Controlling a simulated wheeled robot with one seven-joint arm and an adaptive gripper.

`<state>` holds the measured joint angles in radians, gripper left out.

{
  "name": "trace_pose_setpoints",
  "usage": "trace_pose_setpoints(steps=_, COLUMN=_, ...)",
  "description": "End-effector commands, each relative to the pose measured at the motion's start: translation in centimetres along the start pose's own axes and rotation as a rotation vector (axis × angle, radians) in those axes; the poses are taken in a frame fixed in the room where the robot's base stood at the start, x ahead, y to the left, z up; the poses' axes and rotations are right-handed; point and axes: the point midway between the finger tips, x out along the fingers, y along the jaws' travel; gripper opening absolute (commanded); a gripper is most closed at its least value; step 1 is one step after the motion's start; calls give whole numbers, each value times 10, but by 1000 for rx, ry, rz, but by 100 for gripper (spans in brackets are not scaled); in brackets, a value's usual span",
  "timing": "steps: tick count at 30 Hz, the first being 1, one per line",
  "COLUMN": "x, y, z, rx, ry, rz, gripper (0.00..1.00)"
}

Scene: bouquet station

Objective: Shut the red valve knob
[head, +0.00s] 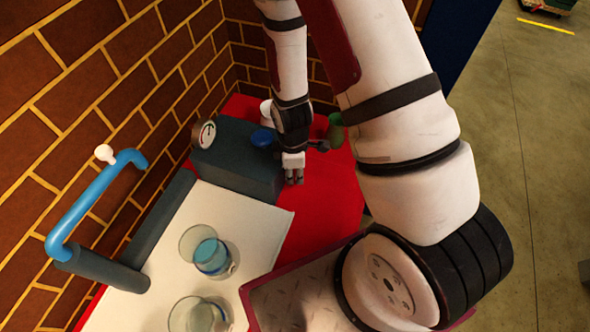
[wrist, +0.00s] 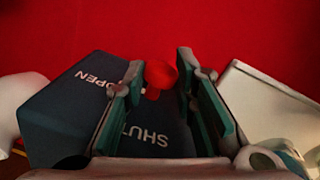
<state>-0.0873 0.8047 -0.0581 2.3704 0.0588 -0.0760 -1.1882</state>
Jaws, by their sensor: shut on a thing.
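The red valve knob (wrist: 159,75) sits between the two fingers of my gripper (wrist: 161,66) in the wrist view. My gripper is shut on it. The knob is by the dark valve box (wrist: 78,108), which bears the white words OPEN and SHUT; SHUT lies between the fingers, OPEN to the left. In the head view the dark box (head: 235,165) stands by the brick wall, and my gripper (head: 294,178) reaches down at its right end. The red knob is hidden there behind my gripper.
A gauge (head: 204,135) and a blue knob (head: 262,138) are on the box. A green object (head: 336,130) and a white object (head: 266,112) stand near my wrist. A blue pipe (head: 85,210) and two glasses (head: 212,256) are at the left. The red tabletop (head: 335,200) is clear at right.

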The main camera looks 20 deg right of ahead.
Motion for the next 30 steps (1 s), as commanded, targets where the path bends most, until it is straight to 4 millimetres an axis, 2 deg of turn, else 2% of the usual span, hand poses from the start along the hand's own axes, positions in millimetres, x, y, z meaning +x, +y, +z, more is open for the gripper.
trace_pose_setpoints(steps=1, x=-1, y=-5, z=0, rx=-8, ry=-11, rz=13, gripper=0)
trace_pose_setpoints(steps=18, x=0, y=-11, z=-1, rx=-10, ry=-131, rz=298, gripper=0)
trace_pose_setpoints(steps=30, x=2, y=-11, z=-2, rx=-4, ry=-176, rz=410, gripper=0)
